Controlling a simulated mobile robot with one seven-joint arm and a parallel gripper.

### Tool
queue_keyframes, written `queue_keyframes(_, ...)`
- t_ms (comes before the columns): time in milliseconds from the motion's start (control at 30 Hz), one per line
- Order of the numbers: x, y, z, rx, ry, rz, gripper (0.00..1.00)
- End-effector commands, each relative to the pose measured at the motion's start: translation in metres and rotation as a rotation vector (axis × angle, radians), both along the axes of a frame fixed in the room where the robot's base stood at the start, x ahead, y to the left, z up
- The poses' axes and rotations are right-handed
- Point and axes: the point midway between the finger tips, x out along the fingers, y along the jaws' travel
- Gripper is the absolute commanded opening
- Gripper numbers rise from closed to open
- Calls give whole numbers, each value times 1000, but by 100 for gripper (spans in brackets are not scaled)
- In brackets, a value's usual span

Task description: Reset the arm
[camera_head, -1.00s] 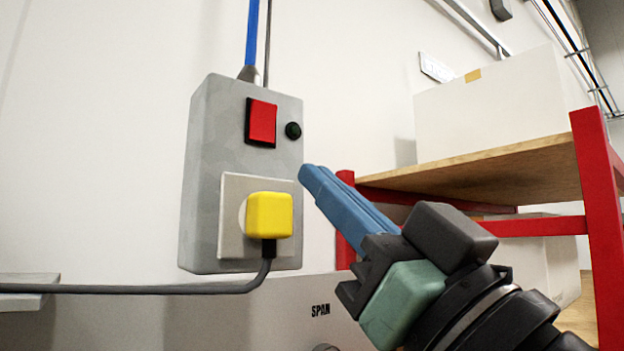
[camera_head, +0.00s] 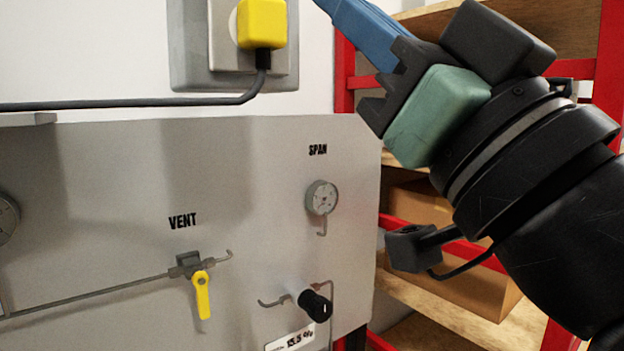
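My gripper (camera_head: 335,8) is at the top of the head view, right of the yellow plug. Its blue fingers point up and to the left, and their tips touch or pass the top edge of the picture. The fingers lie close together with no gap showing, and nothing is seen between them. The gripper appears apart from the plug and the wall. My dark arm comes in from the right.
The yellow plug (camera_head: 262,24) sits in the grey socket box (camera_head: 186,50), its cable running left. Below is a grey panel (camera_head: 110,200) with a yellow-handled VENT valve (camera_head: 202,293), a SPAN gauge (camera_head: 321,197) and a black knob (camera_head: 315,305). A red-framed shelf (camera_head: 343,60) stands behind my arm.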

Motion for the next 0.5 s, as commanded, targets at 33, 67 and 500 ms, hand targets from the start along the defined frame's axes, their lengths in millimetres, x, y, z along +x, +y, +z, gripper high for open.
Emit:
queue_keyframes(33, 3, 4, -5, 6, 0, -24, 0)
queue_keyframes(67, 5, 6, -8, 9, -1, -46, 0)
queue_keyframes(500, -16, 27, -46, 41, -105, -502, 0)
